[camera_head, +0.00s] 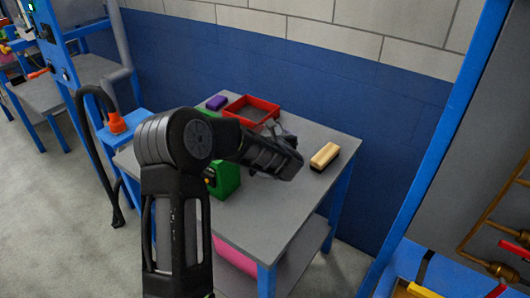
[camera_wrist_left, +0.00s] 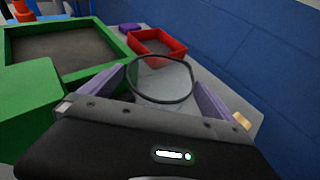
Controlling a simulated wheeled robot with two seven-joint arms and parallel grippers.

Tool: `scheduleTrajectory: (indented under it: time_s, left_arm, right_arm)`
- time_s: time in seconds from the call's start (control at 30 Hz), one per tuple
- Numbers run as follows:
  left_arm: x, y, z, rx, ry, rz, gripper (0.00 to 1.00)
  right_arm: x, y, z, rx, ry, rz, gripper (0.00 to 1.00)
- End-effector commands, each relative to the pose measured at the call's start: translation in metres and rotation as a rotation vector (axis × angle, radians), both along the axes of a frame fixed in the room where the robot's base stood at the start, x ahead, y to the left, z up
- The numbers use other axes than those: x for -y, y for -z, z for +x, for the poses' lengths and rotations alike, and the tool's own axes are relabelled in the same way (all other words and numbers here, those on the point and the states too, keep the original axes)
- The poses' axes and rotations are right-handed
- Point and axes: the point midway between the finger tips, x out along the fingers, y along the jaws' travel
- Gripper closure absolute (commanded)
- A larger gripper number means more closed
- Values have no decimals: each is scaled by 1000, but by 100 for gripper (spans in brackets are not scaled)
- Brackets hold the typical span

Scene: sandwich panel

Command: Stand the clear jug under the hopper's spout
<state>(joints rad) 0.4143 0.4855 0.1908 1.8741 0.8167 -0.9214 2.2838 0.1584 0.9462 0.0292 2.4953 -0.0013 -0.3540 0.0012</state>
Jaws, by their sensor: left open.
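The clear jug (camera_wrist_left: 160,84) shows in the left wrist view as a see-through vessel with a dark round rim. My left gripper (camera_wrist_left: 163,92) is open, its two purple-grey fingers on either side of the jug. I cannot tell whether they touch it. In the head view my left gripper (camera_head: 284,140) is over the table's middle, and the arm hides most of the jug. A green open-topped box (camera_wrist_left: 125,45), perhaps the hopper, stands to the left; its green side (camera_head: 226,180) shows behind my arm. No spout can be made out. My right gripper is out of view.
The grey table (camera_head: 270,215) carries a red tray (camera_head: 272,103), a purple block (camera_head: 216,102) and a wooden-backed brush (camera_head: 324,156). A blue wall stands behind. An orange cone-like piece (camera_head: 117,124) sits left. The table's front right is clear.

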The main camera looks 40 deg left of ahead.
Motion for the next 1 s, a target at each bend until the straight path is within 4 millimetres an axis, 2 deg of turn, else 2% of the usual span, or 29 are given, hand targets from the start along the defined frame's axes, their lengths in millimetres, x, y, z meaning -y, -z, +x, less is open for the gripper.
scheduleTrajectory:
  time_s: [0.63,1.0]
  left_arm:
    - [-2,1,2,1,0,1,0]
    - [-2,1,2,1,0,1,30]
  right_arm:
    - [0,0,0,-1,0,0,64]
    - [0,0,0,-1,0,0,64]
